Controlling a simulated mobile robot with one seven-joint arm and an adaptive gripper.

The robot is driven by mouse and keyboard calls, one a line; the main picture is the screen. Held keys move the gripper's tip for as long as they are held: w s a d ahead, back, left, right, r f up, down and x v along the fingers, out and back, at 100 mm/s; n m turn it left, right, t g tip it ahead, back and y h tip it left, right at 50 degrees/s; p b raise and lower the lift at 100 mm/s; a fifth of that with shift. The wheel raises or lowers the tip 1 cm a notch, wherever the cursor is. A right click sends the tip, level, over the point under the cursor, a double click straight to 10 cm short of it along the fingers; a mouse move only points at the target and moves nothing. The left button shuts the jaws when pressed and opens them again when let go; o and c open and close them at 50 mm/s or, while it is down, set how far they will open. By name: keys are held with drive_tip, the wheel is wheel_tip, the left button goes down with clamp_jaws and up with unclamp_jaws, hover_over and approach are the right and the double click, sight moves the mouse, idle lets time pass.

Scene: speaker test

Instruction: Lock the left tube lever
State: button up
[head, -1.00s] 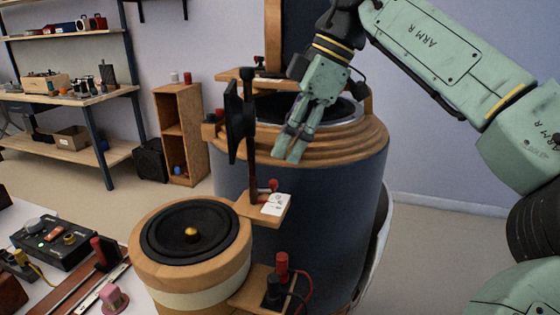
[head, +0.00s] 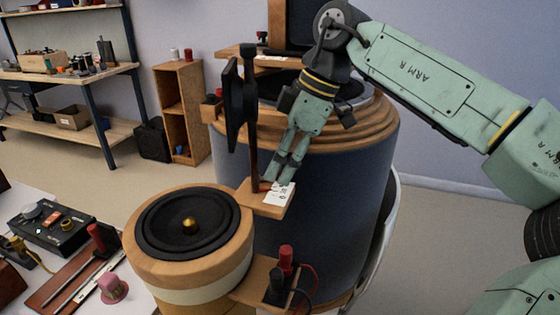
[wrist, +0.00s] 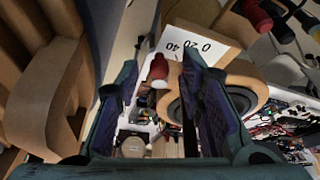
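The lever's red knob (wrist: 158,68) shows in the wrist view between my fingertips, beside the white scale card (wrist: 190,45) marked 0 20 40. In the head view the card (head: 279,195) lies on a small wooden bracket (head: 268,210) beside the black upright post (head: 254,150). My gripper (head: 278,180) points down over this bracket and hides most of the knob. In the wrist view my gripper (wrist: 160,62) is open, its two fingers apart on either side of the knob. I cannot tell whether either finger touches it.
A round speaker (head: 190,226) stands at front left. Red and black terminals (head: 285,260) with wires stick up on a lower bracket. A large dark drum with a wooden rim (head: 375,130) is close behind my gripper. A black plate (head: 235,105) rises left of it.

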drive_tip(key=shift+a+f, duration=0.1)
drive_tip(key=shift+f, duration=0.15)
drive_tip(key=shift+c, duration=0.6)
clamp_jaws()
